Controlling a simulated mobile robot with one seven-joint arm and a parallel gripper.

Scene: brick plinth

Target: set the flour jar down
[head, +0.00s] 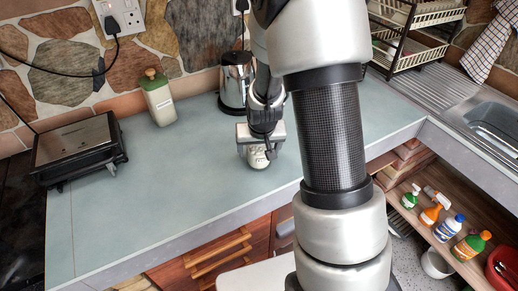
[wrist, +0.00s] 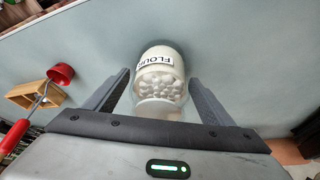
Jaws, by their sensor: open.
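The flour jar (head: 258,158) stands on the grey-green counter (head: 170,200) in the head view, just below my gripper (head: 260,138). In the wrist view the jar (wrist: 160,70) is white, with a "FLOUR" label and a pale round end towards me. It lies between the two dark fingers of my gripper (wrist: 160,92), with a visible gap on each side. My gripper is open around the jar. The jar's base and its contact with the counter are partly hard to make out.
A white bottle with a green cap (head: 159,97) and a metal kettle (head: 235,82) stand at the back. A black and silver grill (head: 75,148) is at the left. A dish rack (head: 415,25) and sink (head: 495,125) are at the right. The counter's left middle is clear.

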